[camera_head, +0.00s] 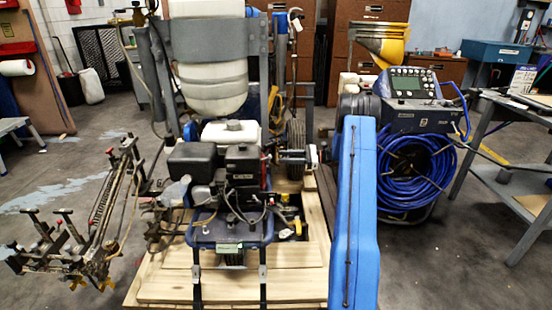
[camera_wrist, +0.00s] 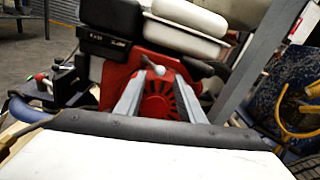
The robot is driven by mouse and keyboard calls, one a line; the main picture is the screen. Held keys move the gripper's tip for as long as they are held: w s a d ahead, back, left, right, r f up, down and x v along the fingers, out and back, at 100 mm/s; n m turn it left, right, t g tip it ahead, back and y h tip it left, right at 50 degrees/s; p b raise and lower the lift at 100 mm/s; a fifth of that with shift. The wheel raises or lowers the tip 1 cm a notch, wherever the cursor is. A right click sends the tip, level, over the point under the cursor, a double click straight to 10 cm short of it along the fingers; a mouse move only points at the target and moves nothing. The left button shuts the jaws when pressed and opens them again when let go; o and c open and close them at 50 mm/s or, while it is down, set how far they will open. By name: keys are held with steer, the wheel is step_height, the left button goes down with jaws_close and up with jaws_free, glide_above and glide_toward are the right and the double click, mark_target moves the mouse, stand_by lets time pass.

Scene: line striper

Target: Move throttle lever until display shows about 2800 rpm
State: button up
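The line striper's black engine (camera_head: 192,160) stands in the middle of the head view. In the wrist view its red recoil cover (camera_wrist: 157,100) lies behind my gripper. My gripper (camera_wrist: 161,76) shows in the wrist view with two grey fingers apart. A thin lever with a small pale round knob (camera_wrist: 158,71) appears between the fingertips; I cannot tell whether either finger touches it. A panel with a small screen (camera_head: 408,83) sits on the dark unit at right. No rpm figure is readable.
The striper stands on a wooden pallet (camera_head: 165,285). A metal frame with rods (camera_head: 105,205) sticks out at left. A coiled blue hose (camera_head: 415,170) hangs on the right unit. A grey workbench (camera_head: 510,180) stands at far right. Open floor shows at left.

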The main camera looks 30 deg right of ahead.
steer(key=shift+x, duration=2.35)
jaws_close()
